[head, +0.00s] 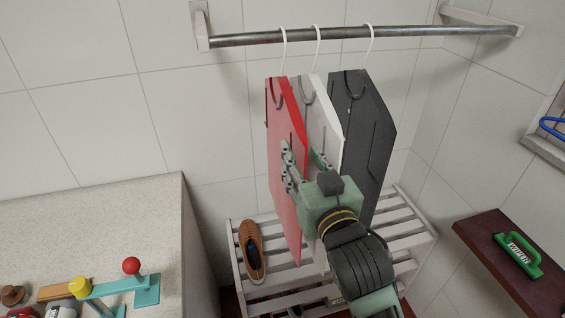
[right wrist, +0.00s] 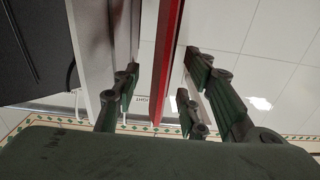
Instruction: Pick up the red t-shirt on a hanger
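The red t-shirt (head: 281,150) hangs at the left of three garments in the head view. It is a flat shape on a white hanger (head: 283,48) hooked over the metal rail. My right gripper (head: 304,162) is at its near edge, partly covering it and the white shirt. In the right wrist view the red t-shirt's edge (right wrist: 166,60) stands upright between my right gripper's spread fingers (right wrist: 163,100). Gaps show on both sides, so the gripper is open. The left finger is close to the white shirt (right wrist: 97,45). My left gripper is not in view.
A white shirt (head: 327,110) and a dark grey one (head: 369,120) hang right of the red one on the rail (head: 400,32). Below is a white slatted rack (head: 405,217) with a brown shoe (head: 250,250). A counter (head: 90,225) stands left, a dark red shelf (head: 490,240) right.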

